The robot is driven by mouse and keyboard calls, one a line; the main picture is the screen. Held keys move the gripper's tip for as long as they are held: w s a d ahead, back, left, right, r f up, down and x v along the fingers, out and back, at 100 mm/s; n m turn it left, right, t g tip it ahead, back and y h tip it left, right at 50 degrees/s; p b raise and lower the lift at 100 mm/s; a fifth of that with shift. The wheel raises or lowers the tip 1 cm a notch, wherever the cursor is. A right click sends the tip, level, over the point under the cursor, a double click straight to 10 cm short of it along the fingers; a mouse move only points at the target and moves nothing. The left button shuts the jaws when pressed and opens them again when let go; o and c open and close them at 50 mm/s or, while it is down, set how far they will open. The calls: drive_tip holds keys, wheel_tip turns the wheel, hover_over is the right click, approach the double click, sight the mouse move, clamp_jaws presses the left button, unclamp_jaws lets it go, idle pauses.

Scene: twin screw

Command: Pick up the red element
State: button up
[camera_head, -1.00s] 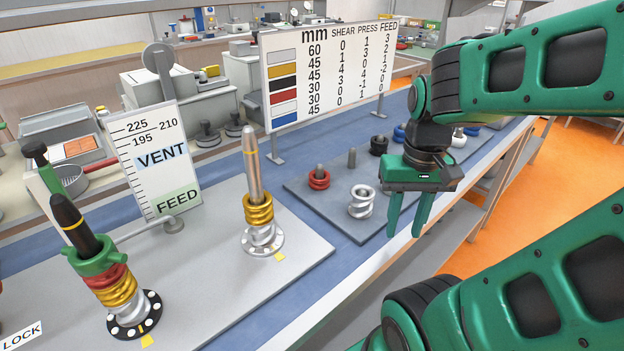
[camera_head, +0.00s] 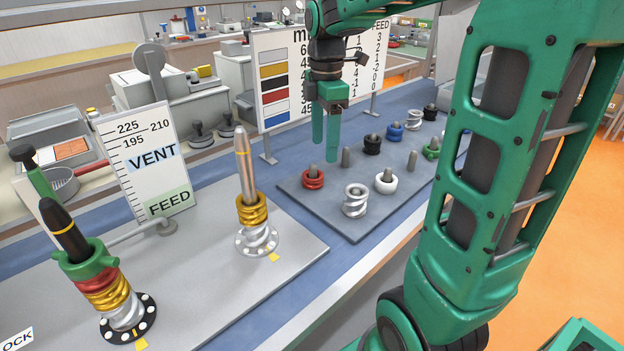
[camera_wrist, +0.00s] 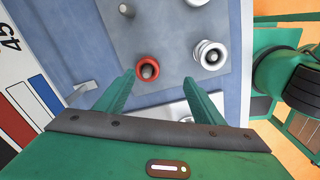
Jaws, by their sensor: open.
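The red element (camera_head: 313,179) is a short ring-like screw piece sitting around a grey peg on the dark grey tray (camera_head: 345,223), near its left corner. It also shows in the wrist view (camera_wrist: 147,67), just beyond and between my fingertips. My gripper (camera_head: 325,155) is open and empty, pointing down above the red element, with clear air between them. Another red element (camera_head: 91,280) is stacked on the left screw shaft, between a green collar and a gold element.
A silver element (camera_head: 355,201) and a white one (camera_head: 386,181) stand close to the red one, with a bare peg (camera_head: 346,157) nearby. Black, blue and green elements sit farther back. A number board (camera_head: 273,80) stands behind, and a second shaft (camera_head: 245,165) is to the left.

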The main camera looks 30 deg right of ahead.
sight(313, 172)
drive_tip(key=w+n, duration=0.1)
drive_tip(key=w+a+n, duration=0.1)
drive_tip(key=shift+w+r, duration=0.15)
drive_tip(key=shift+w, duration=0.15)
drive_tip(key=shift+w+n, duration=0.2)
drive_tip(key=shift+n, duration=0.2)
wheel_tip(313, 172, down, 11)
drive_tip(key=shift+r, duration=0.1)
drive_tip(key=c, duration=1.2)
